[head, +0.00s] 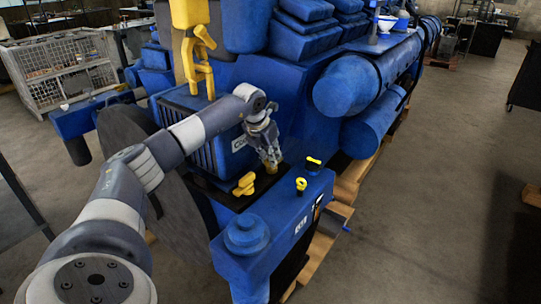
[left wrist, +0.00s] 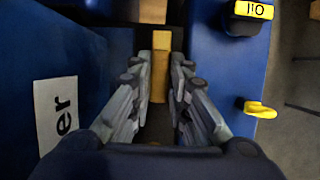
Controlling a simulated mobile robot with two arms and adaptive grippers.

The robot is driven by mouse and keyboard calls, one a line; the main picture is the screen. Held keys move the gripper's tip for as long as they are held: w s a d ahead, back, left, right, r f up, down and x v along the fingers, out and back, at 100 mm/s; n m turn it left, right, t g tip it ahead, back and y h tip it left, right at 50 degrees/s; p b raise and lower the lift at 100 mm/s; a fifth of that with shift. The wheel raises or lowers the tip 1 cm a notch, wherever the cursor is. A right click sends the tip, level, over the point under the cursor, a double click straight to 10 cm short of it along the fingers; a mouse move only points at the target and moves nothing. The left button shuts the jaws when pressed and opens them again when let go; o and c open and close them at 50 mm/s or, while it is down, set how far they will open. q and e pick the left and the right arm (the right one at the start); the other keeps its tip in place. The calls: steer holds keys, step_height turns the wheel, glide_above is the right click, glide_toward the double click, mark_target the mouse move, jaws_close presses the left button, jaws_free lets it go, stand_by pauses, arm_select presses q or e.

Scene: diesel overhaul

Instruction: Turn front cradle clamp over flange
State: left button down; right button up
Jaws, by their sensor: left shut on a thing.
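My left gripper (head: 268,160) reaches down into the gap between the blue engine side and the blue cradle beam (head: 270,215). It is shut on a yellow clamp (left wrist: 160,65), whose bar stands between the two fingers in the left wrist view. In the head view only a small yellow part of this clamp (head: 270,168) shows below the fingers. A second yellow piece (head: 245,184) lies to the left of the gripper, apart from it. The flange under the held clamp is hidden, so I cannot tell whether the clamp lies over it. My right gripper is not in view.
A yellow-topped oil cap (head: 314,160) and a yellow knob (head: 301,184) stick up from the beam, right of the gripper. Open floor (head: 430,210) lies to the right.

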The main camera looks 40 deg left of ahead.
arm_select(q)
steer(key=n+y, duration=0.1)
steer(key=n, duration=0.2)
steer(key=shift+w+d+r+n, duration=0.1)
steer(key=shift+n, duration=0.3)
steer(key=n+y, duration=0.1)
steer(key=n, duration=0.1)
steer(key=n+g, duration=0.1)
steer(key=n, duration=0.1)
steer(key=shift+w+d+n+y, duration=0.1)
steer(key=shift+w+n+y, duration=0.05)
steer(key=shift+n+y, duration=0.2)
steer(key=n+g+y, duration=0.1)
steer(key=n+g, duration=0.1)
steer(key=n, duration=0.2)
steer(key=shift+w+b, duration=0.1)
steer(key=shift+b, duration=0.3)
steer(key=n+g, duration=0.1)
steer(key=n, duration=0.4)
steer(key=shift+w+g, duration=0.1)
steer(key=shift+g, duration=0.3)
steer(key=c, duration=1.5)
jaws_free()
